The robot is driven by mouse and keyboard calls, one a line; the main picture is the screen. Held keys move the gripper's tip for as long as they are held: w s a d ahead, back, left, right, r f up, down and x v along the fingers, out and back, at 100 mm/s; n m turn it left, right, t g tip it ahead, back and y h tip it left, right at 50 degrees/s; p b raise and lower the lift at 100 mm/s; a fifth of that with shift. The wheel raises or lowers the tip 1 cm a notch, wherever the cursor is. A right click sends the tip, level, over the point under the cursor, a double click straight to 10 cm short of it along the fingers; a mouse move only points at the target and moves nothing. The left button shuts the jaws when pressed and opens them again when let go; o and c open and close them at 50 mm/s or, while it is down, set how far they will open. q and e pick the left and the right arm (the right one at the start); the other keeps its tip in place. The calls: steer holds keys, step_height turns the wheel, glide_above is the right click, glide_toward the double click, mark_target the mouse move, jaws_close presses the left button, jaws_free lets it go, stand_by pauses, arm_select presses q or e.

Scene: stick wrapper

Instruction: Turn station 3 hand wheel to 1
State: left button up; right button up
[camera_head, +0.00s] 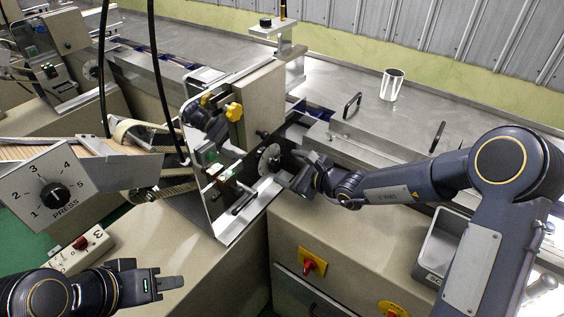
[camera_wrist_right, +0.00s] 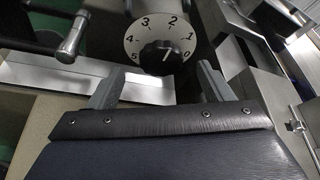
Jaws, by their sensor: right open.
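The hand wheel is a black knob (camera_wrist_right: 160,58) on a round white dial plate (camera_wrist_right: 133,38) numbered 0 to 5. A short white mark shows on the knob, but I cannot tell exactly which number it points to. In the head view the dial plate (camera_head: 268,159) is on the machine's side, left of my right gripper (camera_head: 300,172). In the right wrist view my right gripper (camera_wrist_right: 157,70) is open, its fingertips apart on either side below the knob, with no clear contact. My left gripper (camera_head: 165,284) is low at the left, away from the wheel; its jaws are unclear.
A PRESS dial (camera_head: 55,196) stands at the left, above a small box with a red button (camera_head: 80,243). A bar handle (camera_wrist_right: 68,48) sticks out left of the wheel. A red switch (camera_head: 310,267) is on the front panel below. A metal cup (camera_head: 392,85) stands behind.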

mark_target(280, 163)
steer(key=shift+x, duration=2.05)
steer(key=c, duration=1)
steer(key=shift+o, duration=0.2)
steer(key=shift+d+r+m+p, duration=0.1)
steer(key=shift+r+m+p, duration=0.15)
steer(key=shift+p, duration=0.7)
steer(key=m+g+p, duration=0.1)
steer(key=p, duration=0.3)
steer(key=m+g+y+p, duration=0.1)
steer(key=m+p, duration=0.1)
steer(key=p, duration=0.3)
steer(key=shift+w+d+m+g, duration=0.2)
steer(key=shift+w+m+g, duration=0.05)
steer(key=shift+w+g, duration=0.05)
steer(key=shift+f+m+y+p, duration=0.2)
steer(key=shift+m+y+p, duration=0.2)
steer(key=shift+p, duration=0.25)
steer(key=o, duration=1)
steer(key=shift+c, duration=0.2)
